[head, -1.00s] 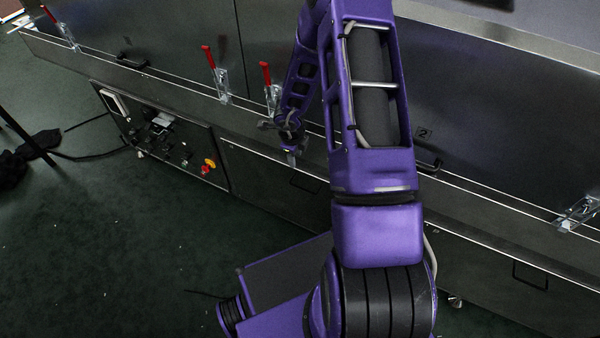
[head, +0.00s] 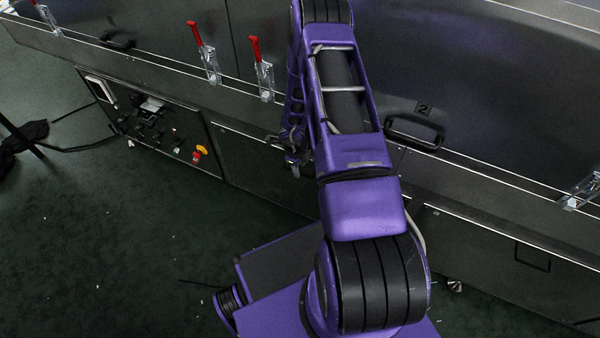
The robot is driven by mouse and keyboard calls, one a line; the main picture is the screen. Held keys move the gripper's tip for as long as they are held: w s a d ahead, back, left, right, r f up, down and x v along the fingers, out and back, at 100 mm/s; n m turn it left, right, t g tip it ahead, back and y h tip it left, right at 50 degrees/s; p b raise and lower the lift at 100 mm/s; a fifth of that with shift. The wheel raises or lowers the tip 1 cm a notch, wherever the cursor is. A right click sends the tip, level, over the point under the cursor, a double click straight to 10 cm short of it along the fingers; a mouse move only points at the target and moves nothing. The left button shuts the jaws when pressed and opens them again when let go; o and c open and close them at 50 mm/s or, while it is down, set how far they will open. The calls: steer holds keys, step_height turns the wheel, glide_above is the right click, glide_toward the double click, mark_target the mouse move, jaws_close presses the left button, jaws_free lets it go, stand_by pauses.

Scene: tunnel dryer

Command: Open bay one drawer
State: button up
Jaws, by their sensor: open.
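The dryer's lower drawer front left of the "2" mark (head: 250,165) is a dark flat panel right of the control panel; I see no number on it. My arm covers its right part, and its handle is hard to make out behind the arm. My gripper (head: 294,168) is open and empty, pointing down in front of this panel. It seems apart from the panel, but the gap is hard to judge.
Two red-handled clamps (head: 203,54) stand on the ledge above. A control panel (head: 150,120) is at left. A black handle (head: 415,132) sits below the "2" mark, and another lower front has a recessed handle (head: 533,258). The green floor at lower left is mostly clear.

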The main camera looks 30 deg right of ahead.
steer(key=shift+w+d+f, duration=0.1)
steer(key=shift+f, duration=0.6)
steer(key=shift+w+d+f, duration=0.1)
steer(key=shift+f, duration=0.55)
jaws_close()
stand_by(0.4)
